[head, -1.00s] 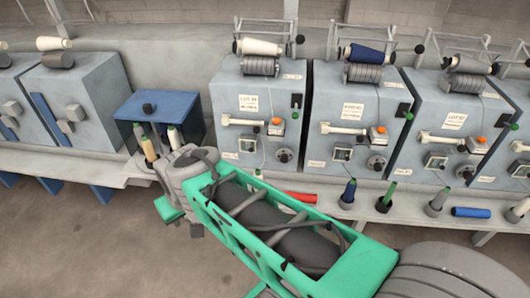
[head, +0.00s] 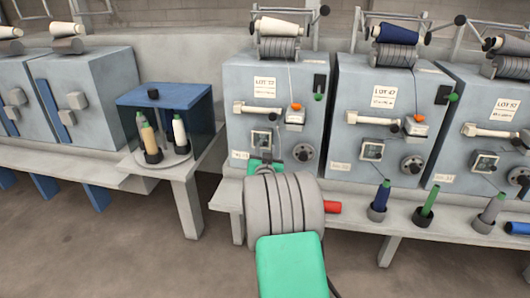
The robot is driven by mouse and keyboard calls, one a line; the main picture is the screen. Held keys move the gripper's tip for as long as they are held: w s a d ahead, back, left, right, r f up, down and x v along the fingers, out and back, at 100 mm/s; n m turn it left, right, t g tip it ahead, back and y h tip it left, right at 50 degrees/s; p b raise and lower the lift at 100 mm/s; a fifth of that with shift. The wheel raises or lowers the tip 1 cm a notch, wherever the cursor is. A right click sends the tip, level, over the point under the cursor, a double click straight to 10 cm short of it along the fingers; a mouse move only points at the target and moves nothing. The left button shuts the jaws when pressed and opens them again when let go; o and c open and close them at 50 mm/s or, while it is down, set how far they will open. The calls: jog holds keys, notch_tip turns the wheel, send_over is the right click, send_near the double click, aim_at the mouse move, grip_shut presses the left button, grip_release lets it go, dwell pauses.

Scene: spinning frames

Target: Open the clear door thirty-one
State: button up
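A case with a blue top (head: 165,94) and dark see-through side panels stands on the bench left of centre. Several bobbins stand inside it on a round plate (head: 161,162). I cannot tell where a clear door on it begins or whether it is open. The small label on the nearest grey machine (head: 239,155) is too small to read, so I cannot place number thirty-one. My arm (head: 285,210) rises from the bottom centre and ends before this machine. A small green part shows beyond its grey ribbed joint. My gripper's fingers are hidden.
Grey machines line the bench, including a second one (head: 385,120) to the right. The floor (head: 120,250) in front is clear.

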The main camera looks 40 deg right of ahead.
jog(key=shift+x, duration=0.9)
jog(key=shift+c, duration=0.2)
grip_shut()
dwell(0.5)
